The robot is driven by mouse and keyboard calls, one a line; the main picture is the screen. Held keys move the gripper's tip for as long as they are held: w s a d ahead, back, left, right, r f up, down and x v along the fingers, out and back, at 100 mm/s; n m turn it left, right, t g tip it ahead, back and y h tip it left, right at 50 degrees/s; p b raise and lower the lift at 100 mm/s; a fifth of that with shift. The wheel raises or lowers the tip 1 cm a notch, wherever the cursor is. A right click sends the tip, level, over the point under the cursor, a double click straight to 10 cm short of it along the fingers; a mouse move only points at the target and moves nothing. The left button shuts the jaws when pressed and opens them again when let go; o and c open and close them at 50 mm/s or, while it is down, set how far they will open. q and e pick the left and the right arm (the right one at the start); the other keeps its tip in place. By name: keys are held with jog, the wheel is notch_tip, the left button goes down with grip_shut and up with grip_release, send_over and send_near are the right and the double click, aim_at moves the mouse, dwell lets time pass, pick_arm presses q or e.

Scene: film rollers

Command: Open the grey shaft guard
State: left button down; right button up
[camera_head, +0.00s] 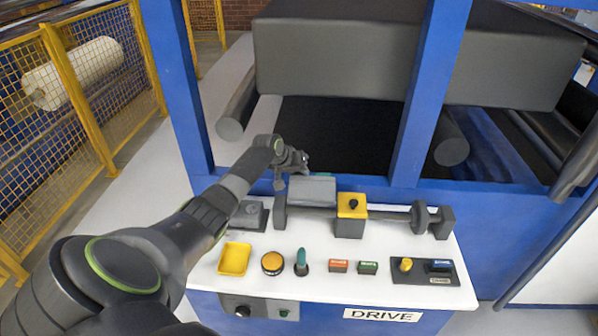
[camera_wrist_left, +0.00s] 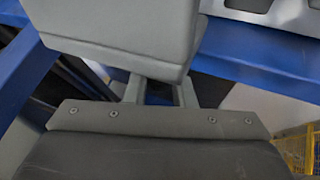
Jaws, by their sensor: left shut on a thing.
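The grey shaft guard (camera_head: 313,190) is a box-shaped cover over the left part of the shaft (camera_head: 380,215) on the white panel top. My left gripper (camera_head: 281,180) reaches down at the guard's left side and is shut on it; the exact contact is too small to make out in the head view. In the left wrist view a large grey block, seemingly the guard (camera_wrist_left: 120,30), fills the upper left, right in front of my left gripper (camera_wrist_left: 160,90). The fingertips are partly hidden there. My right gripper is not in view.
A yellow-topped block (camera_head: 351,215) sits on the shaft right of the guard. A yellow tray (camera_head: 234,259), an orange button (camera_head: 272,263), a green-topped knob (camera_head: 301,262) and several coloured pieces stand in front. Blue posts (camera_head: 424,90) rise behind the panel.

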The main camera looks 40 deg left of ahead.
pick_arm(q)
jog(key=c, duration=1.5)
grip_release()
jog(key=shift+w+a+r, duration=0.1)
jog(key=shift+o, duration=1)
jog(key=shift+s+a+r, duration=0.1)
jog(key=shift+s+r, duration=0.25)
jog(key=b+v, duration=0.2)
jog(key=v, duration=1.4)
